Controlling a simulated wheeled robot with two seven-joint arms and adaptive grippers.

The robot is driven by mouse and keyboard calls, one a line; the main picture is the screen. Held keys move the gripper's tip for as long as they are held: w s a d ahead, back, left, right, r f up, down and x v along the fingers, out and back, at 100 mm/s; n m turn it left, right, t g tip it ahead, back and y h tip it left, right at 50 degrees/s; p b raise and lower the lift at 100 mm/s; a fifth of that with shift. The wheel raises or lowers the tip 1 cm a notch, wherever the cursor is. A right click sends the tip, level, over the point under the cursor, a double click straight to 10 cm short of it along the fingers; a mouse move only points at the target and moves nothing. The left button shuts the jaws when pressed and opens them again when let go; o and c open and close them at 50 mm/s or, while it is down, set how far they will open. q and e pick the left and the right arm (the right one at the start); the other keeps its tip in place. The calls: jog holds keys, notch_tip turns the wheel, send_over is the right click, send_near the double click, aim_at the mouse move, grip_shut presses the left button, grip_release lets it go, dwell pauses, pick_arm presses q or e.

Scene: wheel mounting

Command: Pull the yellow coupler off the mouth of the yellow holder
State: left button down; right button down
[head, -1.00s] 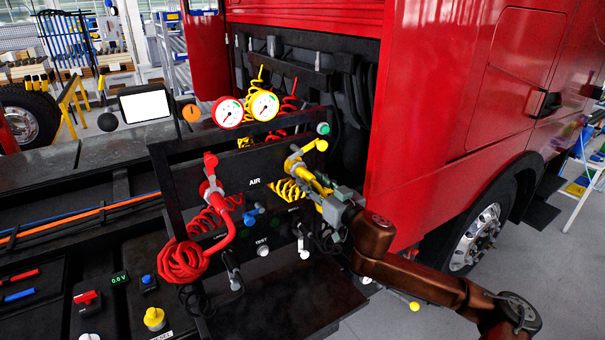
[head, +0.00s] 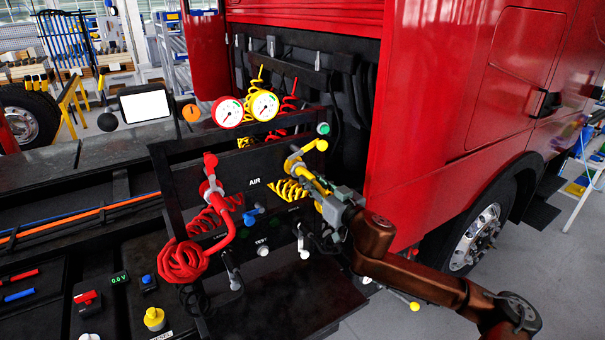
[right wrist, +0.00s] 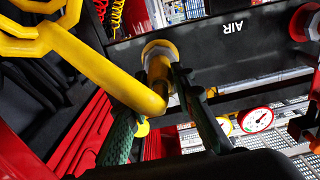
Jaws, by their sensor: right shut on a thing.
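The yellow coupler (right wrist: 155,95) is a bent yellow pipe. In the right wrist view its end meets the ring-shaped mouth of the yellow holder (right wrist: 159,48) on the black panel; I see no clear gap there. In the head view the yellow holder (head: 293,163) sits at the panel's right side, and the coupler (head: 312,182) runs from it toward my right gripper (head: 328,194). My right gripper (right wrist: 162,118) is shut on the coupler, one finger on each side of the pipe. The gripper partly hides the coupler in the head view. My left gripper is not in view.
A red coupler (head: 225,238) with a red coiled hose (head: 183,261) hangs on the panel's left side. Two gauges (head: 228,113) stand above the panel. A yellow coiled hose (head: 288,190) lies beside the grip. The red truck cab (head: 450,120) rises close behind on the right.

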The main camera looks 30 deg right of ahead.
jog(key=shift+s+f, duration=0.1)
jog(key=shift+s, duration=0.1)
jog(key=shift+s+d, duration=0.15)
jog(key=shift+s, duration=0.8)
jog(key=shift+s, duration=0.25)
jog(key=shift+s+d, duration=0.15)
jog(key=shift+s, duration=2.3)
